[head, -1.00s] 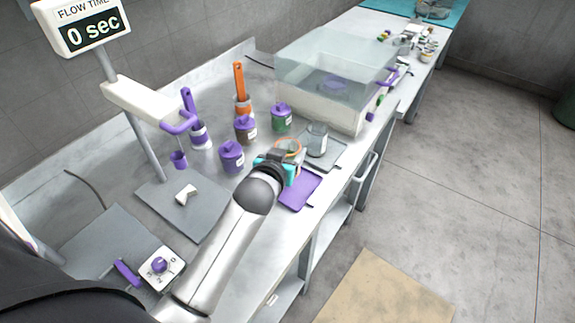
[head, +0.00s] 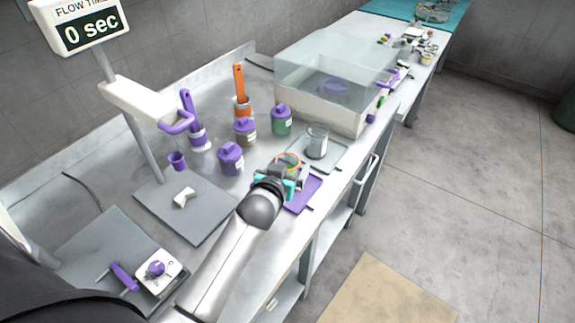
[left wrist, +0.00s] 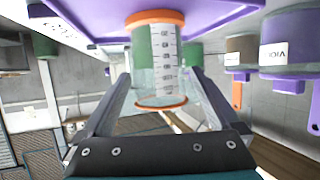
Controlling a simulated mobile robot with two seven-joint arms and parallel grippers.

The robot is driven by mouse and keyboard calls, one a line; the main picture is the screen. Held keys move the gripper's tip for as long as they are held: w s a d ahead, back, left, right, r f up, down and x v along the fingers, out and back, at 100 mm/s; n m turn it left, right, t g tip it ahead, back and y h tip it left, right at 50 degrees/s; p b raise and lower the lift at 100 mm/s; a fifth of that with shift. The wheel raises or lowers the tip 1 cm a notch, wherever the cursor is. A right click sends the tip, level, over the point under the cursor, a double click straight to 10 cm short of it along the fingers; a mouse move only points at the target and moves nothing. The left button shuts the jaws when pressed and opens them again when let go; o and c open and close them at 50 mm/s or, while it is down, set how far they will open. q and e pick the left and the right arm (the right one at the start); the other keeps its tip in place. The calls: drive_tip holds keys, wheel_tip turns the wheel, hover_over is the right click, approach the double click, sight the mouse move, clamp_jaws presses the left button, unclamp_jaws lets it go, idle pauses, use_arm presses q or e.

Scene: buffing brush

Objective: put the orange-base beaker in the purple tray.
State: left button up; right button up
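The orange-base beaker (left wrist: 158,62) is clear with a white graduated strip and an orange rim. It shows in the head view (head: 289,159), partly hidden by my gripper. My left gripper (left wrist: 160,75) has one finger on each side of the beaker and is shut on it. The beaker appears upright, its orange base at the purple tray (head: 306,193). The tray also shows in the left wrist view (left wrist: 222,15), which is upside down. I cannot tell whether the base touches the tray. My right gripper is not in view.
Another clear beaker (head: 316,146) stands on a grey tray just behind. Purple-lidded jars (head: 231,158) and (head: 281,120) stand to the left and behind. A clear-walled tank (head: 330,85) stands farther back. The bench's front edge is close on the right.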

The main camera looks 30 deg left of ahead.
use_arm(q)
drive_tip(key=shift+s+r, duration=0.2)
drive_tip(key=shift+r, duration=0.05)
drive_tip(key=p+v, duration=0.1)
drive_tip(key=v, duration=1)
drive_tip(key=shift+s+p, duration=0.3)
drive_tip(key=shift+p, duration=0.1)
drive_tip(key=shift+d, duration=0.1)
